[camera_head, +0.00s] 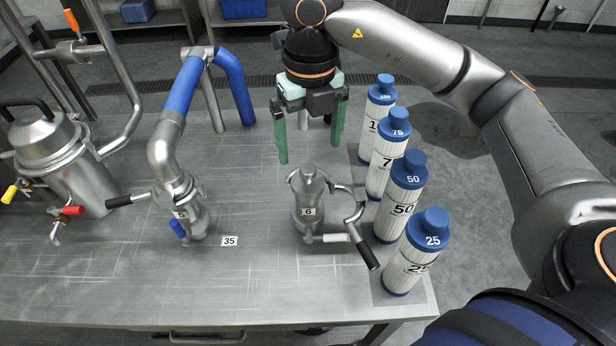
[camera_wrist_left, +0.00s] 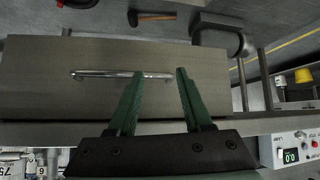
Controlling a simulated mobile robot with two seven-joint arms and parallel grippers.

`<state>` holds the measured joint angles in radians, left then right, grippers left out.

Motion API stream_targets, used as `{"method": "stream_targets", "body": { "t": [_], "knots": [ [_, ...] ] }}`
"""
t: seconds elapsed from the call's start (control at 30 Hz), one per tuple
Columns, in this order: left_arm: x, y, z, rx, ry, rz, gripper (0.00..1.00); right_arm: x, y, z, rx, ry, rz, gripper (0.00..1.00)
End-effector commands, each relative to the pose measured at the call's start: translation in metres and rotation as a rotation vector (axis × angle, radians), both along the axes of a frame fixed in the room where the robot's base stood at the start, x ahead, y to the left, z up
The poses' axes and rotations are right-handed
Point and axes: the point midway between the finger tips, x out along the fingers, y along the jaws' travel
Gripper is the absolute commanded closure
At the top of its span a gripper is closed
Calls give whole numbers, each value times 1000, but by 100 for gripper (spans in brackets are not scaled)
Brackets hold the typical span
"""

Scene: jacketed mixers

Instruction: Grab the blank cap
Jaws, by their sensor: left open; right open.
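A metal fitting labelled 6 (camera_head: 308,205) stands upright on the steel table, with a rounded metal top (camera_head: 307,176) that may be the blank cap; I cannot tell for certain. An open ring clamp with a black handle (camera_head: 368,254) is beside it on the right. My right gripper (camera_head: 310,152) is open, its green fingers pointing down just above and behind the fitting, with nothing clearly held. My left gripper (camera_wrist_left: 159,72) is open and empty in the left wrist view, in front of a drawer handle (camera_wrist_left: 122,75). It is not in the head view.
Several blue-capped white cylinders stand in a row at right, the nearest marked 25 (camera_head: 414,254). A second fitting (camera_head: 186,208) with a blue hose (camera_head: 182,88) stands at left, near a steel vessel (camera_head: 72,165). A tag marked 35 (camera_head: 230,241) lies between the fittings. The front middle is clear.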

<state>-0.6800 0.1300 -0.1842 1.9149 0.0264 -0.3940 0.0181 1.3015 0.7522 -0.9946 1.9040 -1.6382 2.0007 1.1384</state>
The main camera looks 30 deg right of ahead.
Motion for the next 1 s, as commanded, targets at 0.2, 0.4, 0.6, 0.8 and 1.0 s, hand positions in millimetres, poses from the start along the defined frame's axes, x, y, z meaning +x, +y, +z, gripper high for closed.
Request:
{"method": "stream_targets", "body": {
  "t": [0.2, 0.4, 0.6, 0.8, 1.0],
  "knots": [
    [0, 0, 1, 0, 1, 0, 50, 0, 0, -23, 0, 1, 1, 0],
    [0, 0, 7, 0, 1, 0, 50, 2, 1, -42, 0, 4, 0, 0],
    [0, 0, 10, 0, 1, 0, 50, 3, 1, -70, 0, 2, 0, 0],
    [0, 0, 10, 1, 1, -1, 50, 4, 1, -76, 1, -1, 1, 0],
    [0, 0, 10, 1, 1, -1, 50, 4, 1, -76, 1, -1, 1, 10]
  ]
}}
